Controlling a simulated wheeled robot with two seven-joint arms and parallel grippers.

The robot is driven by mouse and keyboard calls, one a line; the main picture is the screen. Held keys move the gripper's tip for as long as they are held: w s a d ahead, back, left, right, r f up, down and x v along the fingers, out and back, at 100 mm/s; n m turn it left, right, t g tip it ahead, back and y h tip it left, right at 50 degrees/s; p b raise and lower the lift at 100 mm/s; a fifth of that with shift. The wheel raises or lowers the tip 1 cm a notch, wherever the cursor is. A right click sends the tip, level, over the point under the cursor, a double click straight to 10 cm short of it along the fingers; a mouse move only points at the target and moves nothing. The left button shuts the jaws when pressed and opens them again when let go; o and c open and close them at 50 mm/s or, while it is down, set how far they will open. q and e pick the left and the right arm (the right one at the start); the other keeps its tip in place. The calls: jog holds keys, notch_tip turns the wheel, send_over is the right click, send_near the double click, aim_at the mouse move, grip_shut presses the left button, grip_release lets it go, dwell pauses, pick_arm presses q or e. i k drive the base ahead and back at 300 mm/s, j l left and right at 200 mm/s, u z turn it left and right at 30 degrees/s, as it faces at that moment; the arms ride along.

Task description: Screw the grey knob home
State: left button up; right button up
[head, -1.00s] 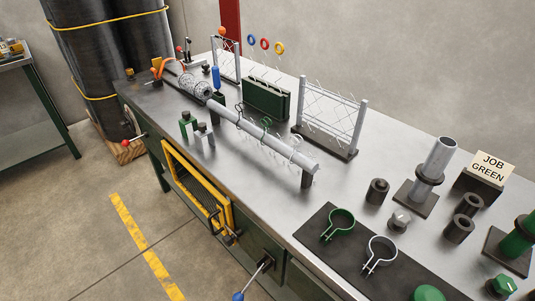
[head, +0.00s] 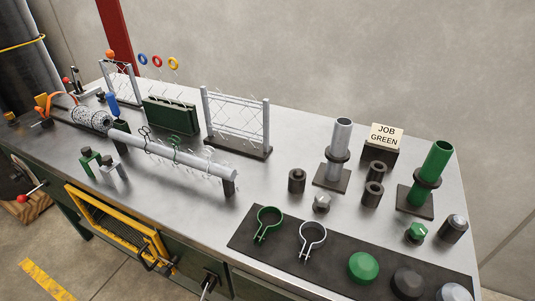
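A light grey knob (head: 322,203) sits on the metal workbench (head: 270,190), in front of a grey upright tube (head: 341,139) with a dark collar on a dark base plate. A similar green knob (head: 416,232) sits to the right, in front of a green upright tube (head: 433,168). Whether the grey knob is threaded onto anything cannot be told from here. Neither of my grippers is in view.
A black mat (head: 285,262) at the front holds a green clamp (head: 268,222), a grey clamp (head: 312,238) and domed caps. Dark cylinders (head: 297,181) and a JOB GREEN sign (head: 387,137) stand nearby. A long grey tube (head: 190,155) lies left.

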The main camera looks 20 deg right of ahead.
aim_at(322, 200)
jog(key=l+z, duration=0.1)
jog(key=z, duration=0.3)
jog(key=l+z, duration=0.1)
jog(key=z, duration=0.25)
jog(key=i+z, duration=0.1)
jog(key=z, duration=0.3)
